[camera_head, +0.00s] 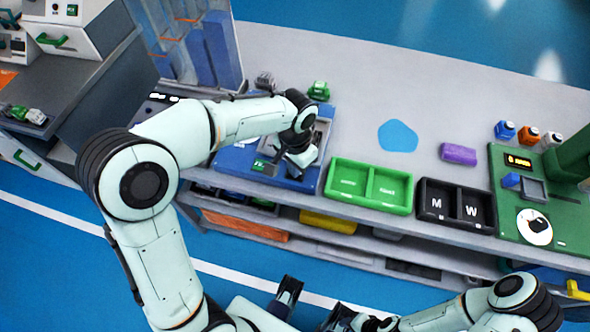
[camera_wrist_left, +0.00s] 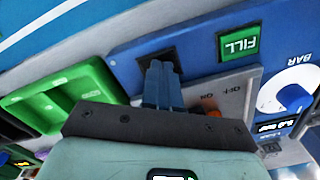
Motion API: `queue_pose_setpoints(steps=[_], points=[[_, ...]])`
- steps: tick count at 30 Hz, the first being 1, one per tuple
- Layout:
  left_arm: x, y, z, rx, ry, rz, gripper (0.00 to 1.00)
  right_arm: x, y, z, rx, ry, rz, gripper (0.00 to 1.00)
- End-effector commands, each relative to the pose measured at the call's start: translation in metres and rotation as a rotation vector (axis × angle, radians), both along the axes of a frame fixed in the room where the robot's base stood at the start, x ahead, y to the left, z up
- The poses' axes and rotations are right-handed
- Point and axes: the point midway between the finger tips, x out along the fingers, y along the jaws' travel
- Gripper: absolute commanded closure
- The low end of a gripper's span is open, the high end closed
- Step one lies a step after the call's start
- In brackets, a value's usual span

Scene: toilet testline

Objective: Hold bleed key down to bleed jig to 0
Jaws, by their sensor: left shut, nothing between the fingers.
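The blue jig (camera_head: 235,158) stands at the left end of the grey bench. My left gripper (camera_head: 300,172) reaches down over its front right part. In the left wrist view the left fingers (camera_wrist_left: 160,85) are shut together with nothing between them, close over the jig's panel. A black square part (camera_wrist_left: 158,54) lies at their tips; I cannot tell whether it is the bleed key or whether it is pressed. A green FILL key (camera_wrist_left: 238,43) and a BAR gauge (camera_wrist_left: 287,98) are beside it. The gauge's reading is too small to read surely. My right arm shows low in the head view; its jaw state is unclear.
A green two-part tray (camera_head: 370,205) and a black tray marked M and W (camera_head: 455,219) stand right of the jig. A purple block (camera_head: 458,154) and a green station (camera_head: 540,205) are farther right. The bench is bare around a blue patch (camera_head: 398,136).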

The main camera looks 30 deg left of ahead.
Motion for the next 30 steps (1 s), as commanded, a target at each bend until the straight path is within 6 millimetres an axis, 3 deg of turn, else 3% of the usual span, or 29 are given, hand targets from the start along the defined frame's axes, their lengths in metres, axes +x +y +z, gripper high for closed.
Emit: queue_pose_setpoints(steps=[18,30], points=[[0.001,0.0,0.061,0.0,-0.001,0.0,1.0,0.015,0.0,0.051,0.0,-0.019,0.0,0.57],[0.0,0.0,0.062,0.0,0.0,0.0,1.0,0.016,0.0,0.052,0.0,-0.019,0.0,0.57]])
